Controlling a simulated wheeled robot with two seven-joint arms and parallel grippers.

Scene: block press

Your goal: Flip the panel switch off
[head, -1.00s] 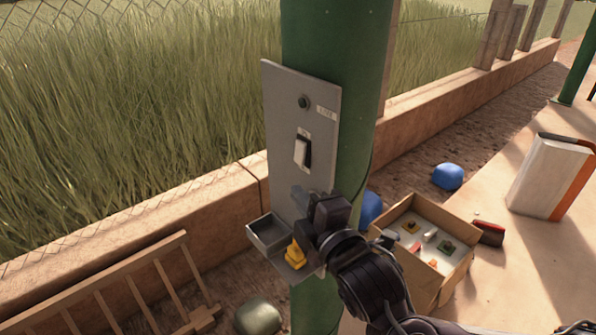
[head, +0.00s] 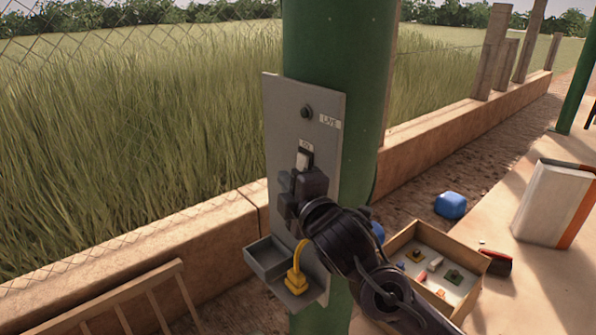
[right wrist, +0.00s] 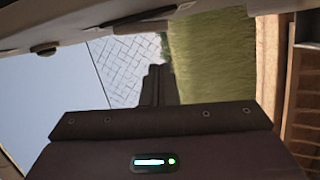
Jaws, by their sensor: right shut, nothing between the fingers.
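The grey panel (head: 284,125) is fixed to a green post. Its white rocker switch (head: 304,159) sits mid-panel under a small label, and its lower part is hidden behind my right gripper. A round lamp (head: 307,112) above it looks dark, beside a label reading "LIVE". My right gripper (head: 301,187) is shut and empty, just below the switch at the panel face; I cannot tell whether it touches the switch. In the right wrist view its dark closed fingers (right wrist: 157,85) show. My left gripper is not in view.
A grey tray (head: 266,258) and a yellow plug (head: 296,281) with a cable are at the panel's foot. A cardboard box (head: 413,238) of small parts stands to the right, near a blue object (head: 451,205) and a white-and-orange case (head: 549,200). A low wall runs behind.

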